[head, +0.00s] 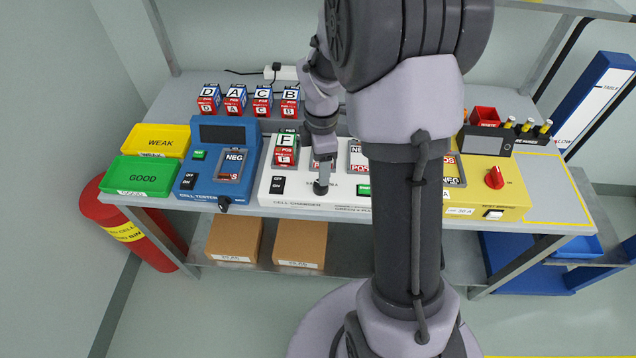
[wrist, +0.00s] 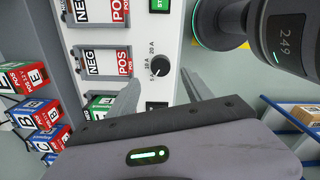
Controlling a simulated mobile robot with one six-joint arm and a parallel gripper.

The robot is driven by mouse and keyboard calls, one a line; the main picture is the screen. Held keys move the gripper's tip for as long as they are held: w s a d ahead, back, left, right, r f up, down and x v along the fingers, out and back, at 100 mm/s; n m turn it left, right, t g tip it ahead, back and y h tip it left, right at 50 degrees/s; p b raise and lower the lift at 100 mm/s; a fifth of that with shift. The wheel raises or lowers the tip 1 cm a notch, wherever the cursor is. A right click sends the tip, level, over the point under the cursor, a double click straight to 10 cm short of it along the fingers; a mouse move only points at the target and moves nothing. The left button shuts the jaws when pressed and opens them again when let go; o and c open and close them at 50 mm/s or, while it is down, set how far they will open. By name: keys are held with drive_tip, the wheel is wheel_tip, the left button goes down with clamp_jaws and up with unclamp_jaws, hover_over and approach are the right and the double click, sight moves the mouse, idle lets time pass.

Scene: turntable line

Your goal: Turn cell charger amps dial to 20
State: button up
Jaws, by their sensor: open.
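The white cell charger (head: 268,193) stands mid-bench, partly hidden by my arm. Its black amps dial (wrist: 158,70) shows in the wrist view beside labels 5 A, 10 A and 20 A. A pale mark on the knob appears to face the 5 A side, but it is small. My gripper (wrist: 161,75) is open, one finger on each side of the dial in that view; I cannot tell whether they touch it. In the head view my gripper (head: 321,165) points down over the charger's front.
The blue cell tester (head: 190,183) is left of the charger, and a yellow unit (head: 515,200) with a red knob (head: 495,177) is right. Cell F (head: 285,143) stands in the charger's left bay. Several cells (head: 263,100) stand behind. Green (head: 140,178) and yellow (head: 160,141) trays lie left.

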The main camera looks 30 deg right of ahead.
wheel_tip(320, 180, down, 7)
drive_tip(key=shift+b, duration=1.1)
clamp_jaws()
